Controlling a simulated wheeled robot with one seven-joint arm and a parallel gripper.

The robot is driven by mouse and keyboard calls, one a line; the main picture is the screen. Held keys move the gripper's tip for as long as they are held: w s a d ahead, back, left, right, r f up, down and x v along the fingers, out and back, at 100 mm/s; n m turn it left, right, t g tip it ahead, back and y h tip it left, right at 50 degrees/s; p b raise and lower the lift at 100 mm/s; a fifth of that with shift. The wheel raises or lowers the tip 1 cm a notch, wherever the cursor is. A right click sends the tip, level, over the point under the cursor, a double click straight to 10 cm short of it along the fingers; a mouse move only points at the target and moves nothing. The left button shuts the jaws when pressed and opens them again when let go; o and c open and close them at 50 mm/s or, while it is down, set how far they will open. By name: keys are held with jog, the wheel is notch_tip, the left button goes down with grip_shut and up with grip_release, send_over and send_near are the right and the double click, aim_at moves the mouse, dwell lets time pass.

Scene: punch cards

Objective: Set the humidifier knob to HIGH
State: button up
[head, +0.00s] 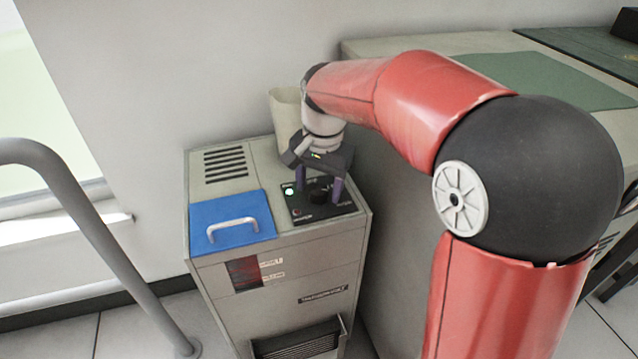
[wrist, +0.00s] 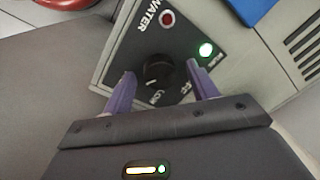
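The humidifier (head: 274,275) is a grey-beige cabinet with a black control panel (head: 297,213) on its top right. The round black knob (head: 319,192) sits on that panel; it also shows in the wrist view (wrist: 158,72). A white pointer mark on the knob faces the "LOW" lettering in the wrist view. My gripper (head: 322,187) is over the panel, pointing down. Its two purple fingers (wrist: 162,82) are spread apart, one on each side of the knob, with gaps between them and it. The HIGH label cannot be read here.
A green lamp (wrist: 206,50) glows and a dark red WATER lamp (wrist: 167,18) looks unlit. A blue lid (head: 232,216) with a white handle lies left of the panel. A beige bin (head: 287,120) stands behind the cabinet. A grey railing (head: 90,225) is at left.

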aim_at(321, 190)
jog(key=r, duration=0.7)
jog(key=shift+d, duration=0.2)
jog(key=shift+s+r, duration=0.1)
jog(key=shift+r, duration=0.3)
jog(key=shift+s+d, duration=0.15)
jog(key=shift+d, duration=0.05)
jog(key=s+d+f+n+t, duration=0.2)
jog(key=s+d, duration=0.4)
jog(key=s, duration=0.4)
jog(key=s+d+f+n+t, duration=0.3)
jog(key=s+d, duration=0.3)
jog(key=s, duration=0.3)
jog(key=shift+s+d+h, duration=0.4)
